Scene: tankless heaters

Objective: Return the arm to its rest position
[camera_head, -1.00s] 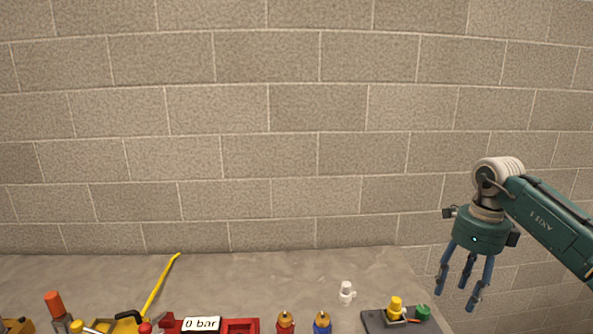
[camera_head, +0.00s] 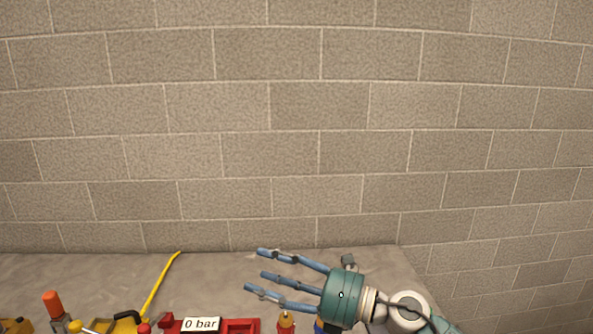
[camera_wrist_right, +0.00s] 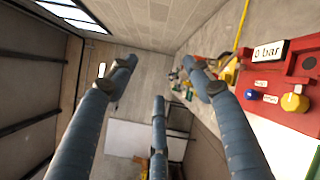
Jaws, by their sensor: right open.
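My right gripper (camera_head: 265,273) has a teal body and three blue fingers. It is open and empty, and its fingers point left over the right part of the bench in the head view. Its fingers (camera_wrist_right: 158,95) also show spread apart in the right wrist view, with nothing between them. The right arm comes in from the lower right. My left gripper is not in view.
The grey bench (camera_head: 80,280) stands against a block wall. A red device with a "0 bar" display (camera_head: 201,324), a yellow hose (camera_head: 160,287), an orange-topped tool (camera_head: 53,303) and a red-and-orange item (camera_head: 286,321) line its front. The red device also shows in the wrist view (camera_wrist_right: 285,82).

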